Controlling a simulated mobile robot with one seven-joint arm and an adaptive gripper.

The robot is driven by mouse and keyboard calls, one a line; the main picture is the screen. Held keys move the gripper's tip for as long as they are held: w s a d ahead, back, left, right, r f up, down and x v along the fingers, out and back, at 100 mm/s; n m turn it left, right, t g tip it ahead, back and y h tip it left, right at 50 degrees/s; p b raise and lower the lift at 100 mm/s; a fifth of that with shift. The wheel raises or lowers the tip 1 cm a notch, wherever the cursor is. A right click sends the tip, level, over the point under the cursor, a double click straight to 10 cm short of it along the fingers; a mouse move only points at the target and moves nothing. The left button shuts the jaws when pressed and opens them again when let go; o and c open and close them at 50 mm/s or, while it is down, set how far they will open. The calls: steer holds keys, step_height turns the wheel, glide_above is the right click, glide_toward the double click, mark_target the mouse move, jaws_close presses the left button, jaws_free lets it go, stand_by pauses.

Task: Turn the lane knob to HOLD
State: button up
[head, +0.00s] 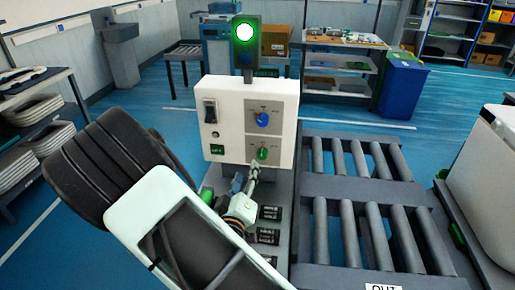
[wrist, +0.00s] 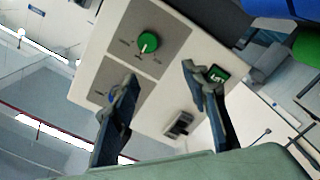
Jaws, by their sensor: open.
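A white control box (head: 228,125) carries two knobs on grey plates. The blue knob (head: 263,119) is above and the green knob (head: 262,153) below; their lettering is too small to read, so I cannot tell which is the lane knob. My gripper (head: 246,181) is open, just in front of and below the green knob. In the wrist view, my gripper (wrist: 160,73) has its fingers spread and nothing between them. The green knob (wrist: 149,43) shows beyond the fingertips, apart from them. The blue knob (wrist: 110,97) is mostly hidden behind one finger.
A rocker switch (head: 210,110) and a green label (head: 217,149) are on the box's left side. A lamp post (head: 246,45) with a lit green light stands above. Roller lanes (head: 365,205) lie to the right. Small dark label plates (head: 269,213) sit below the box.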

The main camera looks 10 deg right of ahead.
mark_target(261, 156)
steer(key=shift+h, duration=0.6)
steer(key=w+d, duration=0.2)
steer(key=w+d+p, duration=0.1)
steer(key=w, duration=0.2)
steer(key=w+d+f, duration=0.1)
steer(key=w+d, duration=0.1)
steer(key=w, duration=0.1)
steer(key=shift+w+d, duration=0.1)
steer(key=shift+d, duration=0.2)
jaws_close()
